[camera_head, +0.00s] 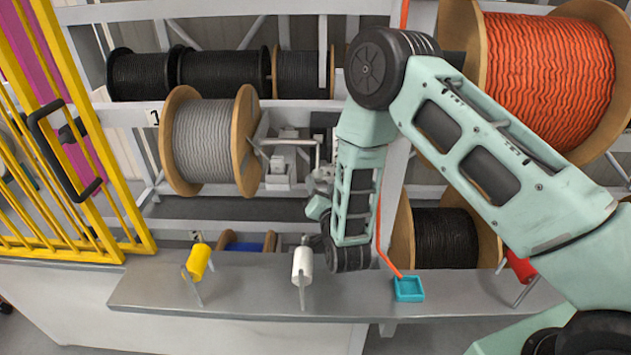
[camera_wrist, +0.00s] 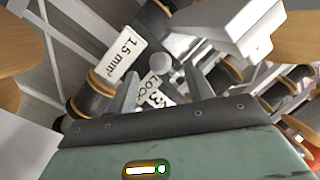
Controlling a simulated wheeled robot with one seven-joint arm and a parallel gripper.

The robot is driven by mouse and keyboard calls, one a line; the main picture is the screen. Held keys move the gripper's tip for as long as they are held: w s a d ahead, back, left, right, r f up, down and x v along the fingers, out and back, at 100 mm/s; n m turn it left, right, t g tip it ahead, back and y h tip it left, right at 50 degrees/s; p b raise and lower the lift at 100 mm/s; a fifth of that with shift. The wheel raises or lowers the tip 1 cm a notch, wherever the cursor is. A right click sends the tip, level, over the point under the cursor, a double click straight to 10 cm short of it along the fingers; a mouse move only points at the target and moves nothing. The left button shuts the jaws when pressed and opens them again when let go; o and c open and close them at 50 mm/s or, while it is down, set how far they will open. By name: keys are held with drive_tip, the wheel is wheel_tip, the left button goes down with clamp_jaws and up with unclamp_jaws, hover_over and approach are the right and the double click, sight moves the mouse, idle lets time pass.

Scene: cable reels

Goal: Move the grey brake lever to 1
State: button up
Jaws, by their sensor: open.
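In the wrist view, a pale grey round knob (camera_wrist: 160,65), apparently the end of the brake lever, shows between the tips of my gripper (camera_wrist: 159,75). The fingers are apart, and I cannot tell whether they touch it. The lever's position is unclear. In the head view my gripper (camera_head: 319,190) is beside the grey brake mechanism (camera_head: 290,142), to the right of the grey cable reel (camera_head: 200,140). My arm hides part of that area.
A light grey box (camera_wrist: 238,22) is close above the fingers in the wrist view. A 1.5 mm² label (camera_wrist: 120,54) is on the left.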

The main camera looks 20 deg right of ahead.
sight(316, 172)
drive_tip(key=w, duration=0.2)
drive_tip(key=w+p, duration=0.1)
drive_tip(key=w, duration=0.1)
drive_tip(key=w+p, duration=0.1)
drive_tip(key=w, duration=0.1)
drive_tip(key=shift+w+d+r, duration=0.1)
drive_tip(key=shift+w+d, duration=0.1)
drive_tip(key=shift+d, duration=0.05)
drive_tip(key=shift+w, duration=0.55)
clamp_jaws()
